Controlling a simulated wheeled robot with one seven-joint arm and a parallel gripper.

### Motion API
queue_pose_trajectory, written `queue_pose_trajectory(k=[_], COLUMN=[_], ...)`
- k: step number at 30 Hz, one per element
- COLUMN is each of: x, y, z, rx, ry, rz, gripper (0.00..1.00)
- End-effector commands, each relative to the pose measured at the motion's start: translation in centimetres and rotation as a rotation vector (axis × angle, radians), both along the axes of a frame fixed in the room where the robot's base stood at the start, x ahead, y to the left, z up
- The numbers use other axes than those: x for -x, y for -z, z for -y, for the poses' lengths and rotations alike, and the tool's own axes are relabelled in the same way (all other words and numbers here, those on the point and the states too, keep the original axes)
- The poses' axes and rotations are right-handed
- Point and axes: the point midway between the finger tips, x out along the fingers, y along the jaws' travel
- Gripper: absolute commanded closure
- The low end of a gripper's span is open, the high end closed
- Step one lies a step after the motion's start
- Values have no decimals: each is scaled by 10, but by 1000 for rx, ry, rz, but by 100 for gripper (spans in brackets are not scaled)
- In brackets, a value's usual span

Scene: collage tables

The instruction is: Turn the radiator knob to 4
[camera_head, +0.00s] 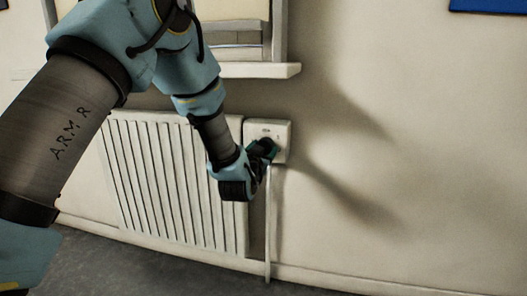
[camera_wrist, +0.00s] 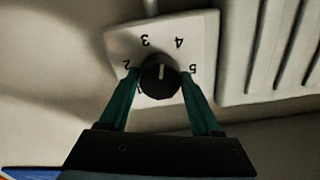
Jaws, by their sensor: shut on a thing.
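The black radiator knob (camera_wrist: 159,88) sits on a white plate (camera_wrist: 203,32) with printed numbers, which appear upside down in the wrist view. A pale line on the knob points up in the picture, toward the gap between 3 and 4. My gripper (camera_wrist: 160,74) has its two green fingers on opposite sides of the knob and is shut on it. In the head view my gripper (camera_head: 264,150) reaches the plate (camera_head: 281,130) on the wall, and the knob is mostly hidden behind it.
A white ribbed radiator (camera_head: 150,180) is on the wall left of the plate. A window sill (camera_head: 262,71) juts out above. A thin pipe (camera_head: 268,230) runs down below the plate.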

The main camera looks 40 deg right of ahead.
Motion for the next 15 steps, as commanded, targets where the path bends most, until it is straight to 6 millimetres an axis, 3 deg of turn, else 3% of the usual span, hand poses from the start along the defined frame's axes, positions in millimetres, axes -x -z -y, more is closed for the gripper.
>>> queue_pose_trajectory(k=[15], x=[0], y=[2], z=[-1], rx=[-202], ry=[0], rz=[305], gripper=[91])
